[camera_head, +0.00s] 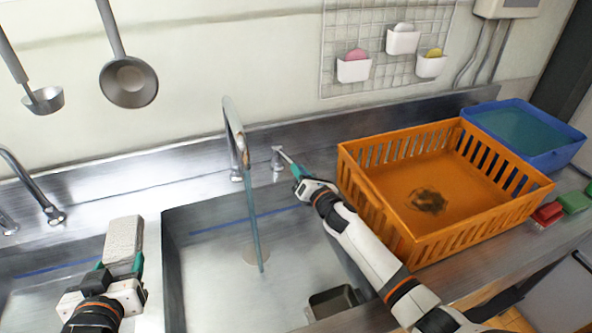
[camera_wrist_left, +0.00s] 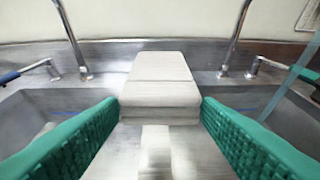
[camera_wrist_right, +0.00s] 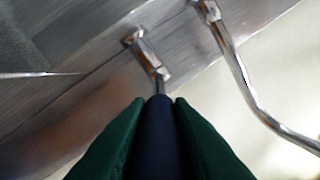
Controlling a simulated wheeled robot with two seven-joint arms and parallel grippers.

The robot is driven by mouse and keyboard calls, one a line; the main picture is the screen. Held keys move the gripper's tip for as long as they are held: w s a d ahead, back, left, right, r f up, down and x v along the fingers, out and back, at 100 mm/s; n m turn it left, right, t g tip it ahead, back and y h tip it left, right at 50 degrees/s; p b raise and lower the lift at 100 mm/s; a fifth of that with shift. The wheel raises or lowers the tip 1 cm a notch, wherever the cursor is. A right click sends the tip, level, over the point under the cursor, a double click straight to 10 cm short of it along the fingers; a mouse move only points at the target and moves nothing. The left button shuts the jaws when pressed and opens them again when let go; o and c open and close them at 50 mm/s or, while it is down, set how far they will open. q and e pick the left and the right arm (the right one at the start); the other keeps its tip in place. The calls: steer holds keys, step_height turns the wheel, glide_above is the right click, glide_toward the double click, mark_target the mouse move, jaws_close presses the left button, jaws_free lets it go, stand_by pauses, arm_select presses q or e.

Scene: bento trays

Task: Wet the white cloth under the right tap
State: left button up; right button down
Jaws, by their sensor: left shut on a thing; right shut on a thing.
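The white cloth (camera_head: 123,241) is folded into a block and held in my left gripper (camera_head: 119,273), over the divider between the two basins. In the left wrist view the cloth (camera_wrist_left: 160,80) sits between the green fingers. The right tap (camera_head: 236,130) stands behind the right basin, with a stream of water (camera_head: 254,225) falling from it into that basin. The cloth is left of the stream and apart from it. My right gripper (camera_head: 299,172) is shut on the tap lever (camera_head: 285,156); the right wrist view shows its dark blue handle (camera_wrist_right: 155,135) between the fingers.
The right basin (camera_head: 200,285) has a drain under the stream and a dark square container (camera_head: 333,302) near its front. An orange crate (camera_head: 430,245) and a blue tub (camera_head: 570,150) stand on the right counter. Another tap (camera_head: 35,183) stands at the left.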

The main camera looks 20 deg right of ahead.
steer(key=shift+r, duration=0.1)
steer(key=c, duration=1.3)
jaws_free()
steer(key=shift+s, duration=0.1)
steer(key=s+d, duration=0.2)
steer(key=s, duration=0.9)
steer(key=shift+s+d+b, duration=0.15)
steer(key=shift+s+b, duration=0.2)
steer(key=shift+b, duration=0.1)
